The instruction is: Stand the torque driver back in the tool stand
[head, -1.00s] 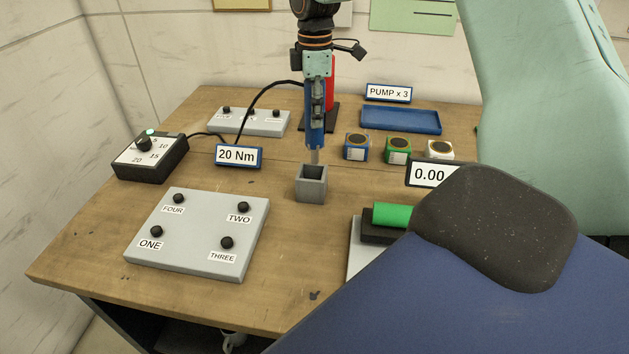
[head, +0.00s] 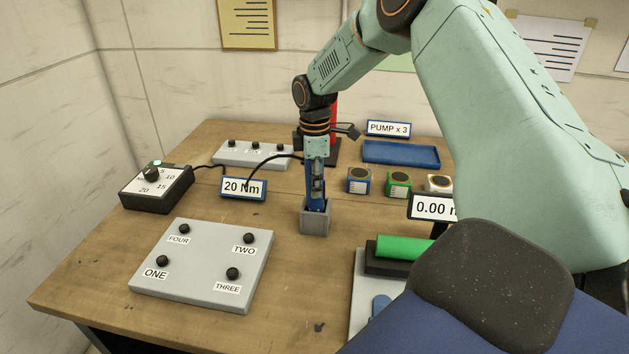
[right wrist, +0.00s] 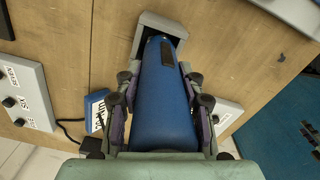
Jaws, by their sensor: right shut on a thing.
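The blue torque driver (head: 317,203) stands upright with its lower end inside the grey square tool stand (head: 315,222). My right gripper (head: 316,178) is shut on the driver's upper body. In the right wrist view the blue driver (right wrist: 166,95) lies between the two fingers (right wrist: 163,108), and its far end enters the open mouth of the stand (right wrist: 160,24). Whether the driver touches the stand's floor is hidden by its walls. My left gripper is not in view.
A control box with a dial (head: 156,185) connects by a black cable toward the driver. A "20 Nm" sign (head: 243,188) stands left of the stand. A grey plate with several knobs (head: 202,265) lies in front. Small labelled boxes (head: 398,183) and a blue tray (head: 401,153) are to the right.

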